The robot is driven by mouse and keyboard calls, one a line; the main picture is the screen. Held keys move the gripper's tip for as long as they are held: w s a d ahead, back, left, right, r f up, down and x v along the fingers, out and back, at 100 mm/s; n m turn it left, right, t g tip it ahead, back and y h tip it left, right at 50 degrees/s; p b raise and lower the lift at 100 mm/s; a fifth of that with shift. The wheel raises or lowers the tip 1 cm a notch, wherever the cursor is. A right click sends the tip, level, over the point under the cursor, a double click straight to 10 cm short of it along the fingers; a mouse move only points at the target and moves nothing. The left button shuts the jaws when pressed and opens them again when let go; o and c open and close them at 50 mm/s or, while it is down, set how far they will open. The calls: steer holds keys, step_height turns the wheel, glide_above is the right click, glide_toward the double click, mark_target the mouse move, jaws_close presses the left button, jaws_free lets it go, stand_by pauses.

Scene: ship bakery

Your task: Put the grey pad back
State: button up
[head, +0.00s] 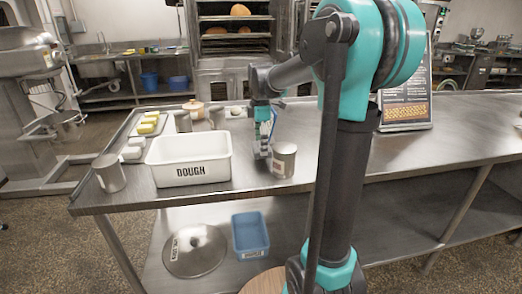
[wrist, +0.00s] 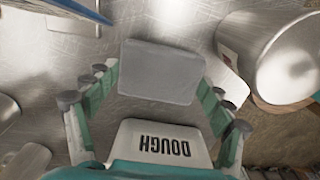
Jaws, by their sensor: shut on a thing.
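A grey rectangular pad (wrist: 160,72) shows in the wrist view between the tips of my gripper (wrist: 157,86). The teal fingers close on its two sides. In the head view my gripper (head: 262,150) points down low over the steel counter, just left of a metal can (head: 284,160) and right of the white DOUGH tub (head: 165,173). The pad is too small and too covered there to make out clearly. I cannot tell whether it touches the counter. The tub's label side also shows in the wrist view (wrist: 135,128), below the pad.
The can also stands close at right in the wrist view (wrist: 290,58). Another can (head: 108,173) stands at the counter's left end. Yellow blocks (head: 150,121) lie on a tray behind the tub. A menu board (head: 405,98) stands at right. The counter's front right is clear.

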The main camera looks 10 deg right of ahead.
steer(key=shift+f, duration=1.3)
steer(key=o, duration=1)
steer(key=shift+r, duration=0.1)
step_height(320, 180, up, 12)
steer(key=shift+f, duration=0.1)
